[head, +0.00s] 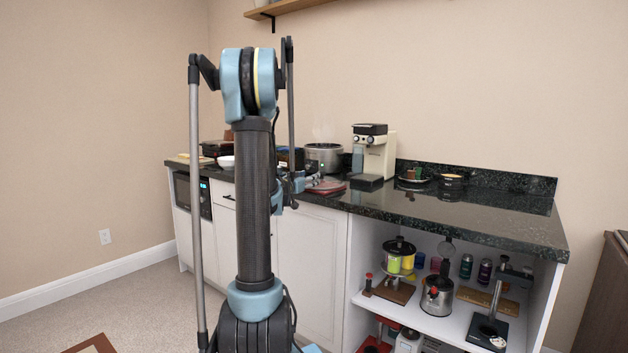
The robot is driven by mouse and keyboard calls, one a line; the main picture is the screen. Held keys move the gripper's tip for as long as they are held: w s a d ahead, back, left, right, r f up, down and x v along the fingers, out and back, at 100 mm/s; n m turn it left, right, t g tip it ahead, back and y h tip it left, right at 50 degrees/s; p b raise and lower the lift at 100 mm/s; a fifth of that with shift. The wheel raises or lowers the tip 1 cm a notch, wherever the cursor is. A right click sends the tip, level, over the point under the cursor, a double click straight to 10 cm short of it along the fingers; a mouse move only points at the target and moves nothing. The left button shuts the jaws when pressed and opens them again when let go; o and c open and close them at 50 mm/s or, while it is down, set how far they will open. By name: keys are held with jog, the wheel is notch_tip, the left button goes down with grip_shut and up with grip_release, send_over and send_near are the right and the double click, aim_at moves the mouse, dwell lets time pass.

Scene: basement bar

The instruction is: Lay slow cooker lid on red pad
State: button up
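The slow cooker (323,154), a silver round pot, stands on the black counter behind my gripper. A faint pale, see-through shape shows above its rim; I cannot tell whether it is the lid or steam. The red pad (327,188) lies flat near the counter's front edge, just right of my gripper. Small dark shapes show over the pad's left part, too small to tell whether they are lid or gripper. My gripper (299,184) is low by the counter's front edge, partly hidden by my arm. Its fingers are too small to read as open or shut.
A cream coffee machine (376,154) stands right of the cooker. A plate with small items (414,178) and a dark bowl (452,180) are farther right. A white bowl (227,162) is left. The counter's right front (480,213) is clear. An open shelf below holds pots.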

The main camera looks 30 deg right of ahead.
jog(key=s+a+f+n+g+y, duration=0.2)
jog(key=s+a+f+n+y, duration=0.2)
jog(key=s+a, duration=0.8)
jog(key=s+a+f+n+g+y, duration=0.2)
jog(key=s+a+f+n+y, duration=0.2)
jog(key=s+a+f, duration=0.5)
jog(key=s+a+f+n+g+y, duration=0.2)
jog(key=s+a+f+n+y, duration=0.2)
jog(key=s+a, duration=1.2)
jog(key=a+f+y, duration=0.3)
jog(key=a, duration=0.2)
jog(key=shift+s+a+f+g+y, duration=0.2)
jog(key=shift+s+a+g+y, duration=0.1)
jog(key=shift+s+g, duration=0.1)
jog(key=shift+w+f, duration=0.2)
jog(key=shift+w, duration=0.15)
